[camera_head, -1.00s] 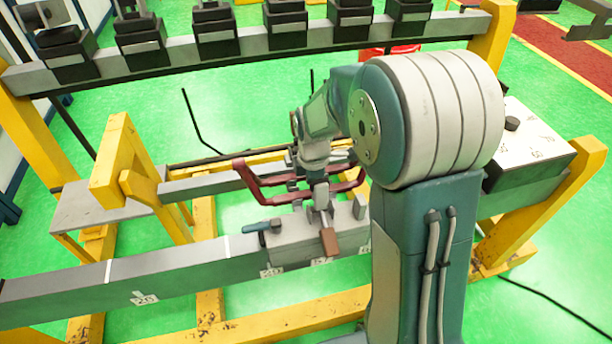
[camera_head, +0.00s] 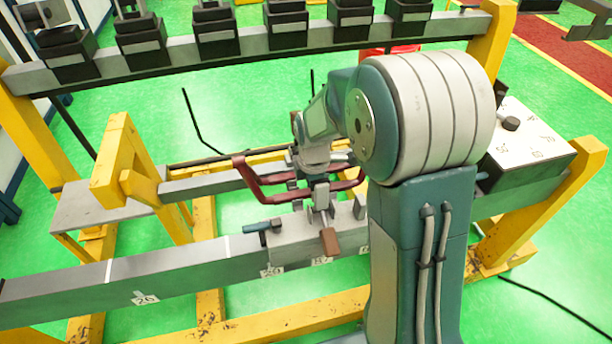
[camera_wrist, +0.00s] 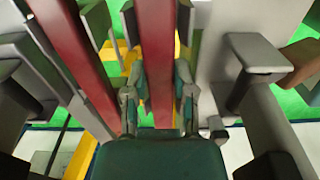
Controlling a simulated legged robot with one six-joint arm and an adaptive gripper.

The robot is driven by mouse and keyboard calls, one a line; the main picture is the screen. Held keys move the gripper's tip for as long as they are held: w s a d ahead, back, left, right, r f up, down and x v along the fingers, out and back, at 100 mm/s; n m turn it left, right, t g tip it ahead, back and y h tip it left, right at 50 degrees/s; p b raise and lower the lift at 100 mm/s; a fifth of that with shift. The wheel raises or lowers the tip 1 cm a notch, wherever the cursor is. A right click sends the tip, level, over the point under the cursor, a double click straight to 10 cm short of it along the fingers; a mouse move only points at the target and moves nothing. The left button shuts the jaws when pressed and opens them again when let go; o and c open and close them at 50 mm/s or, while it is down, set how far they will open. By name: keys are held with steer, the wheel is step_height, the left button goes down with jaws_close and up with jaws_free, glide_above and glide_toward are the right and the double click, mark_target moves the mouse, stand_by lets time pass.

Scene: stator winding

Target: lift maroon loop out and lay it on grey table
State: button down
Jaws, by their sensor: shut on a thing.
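The maroon loop (camera_head: 249,180) lies across the middle of the bench in the head view, its left end sticking out beyond my gripper (camera_head: 319,187). Its middle is partly hidden by my wrist. In the wrist view, one maroon bar of the loop (camera_wrist: 157,45) runs between the two fingers of my gripper (camera_wrist: 158,98), which is shut on it. A second maroon bar (camera_wrist: 72,50) runs to the left. The grey table (camera_head: 72,210) is a small flat plate left of the loop, by a yellow post, and is empty.
A grey clamp block (camera_head: 290,240) with a brown-handled lever (camera_head: 329,242) stands just in front of the loop on a long grey beam (camera_head: 190,268). A yellow upright (camera_head: 121,165) stands beside the table. A dial box (camera_head: 525,145) is at right.

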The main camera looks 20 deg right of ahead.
steer(key=shift+r, duration=1.8)
steer(key=shift+r, duration=0.1)
steer(key=shift+r, duration=0.4)
steer(key=shift+r, duration=0.15)
step_height(320, 180, up, 15)
stand_by(2.4)
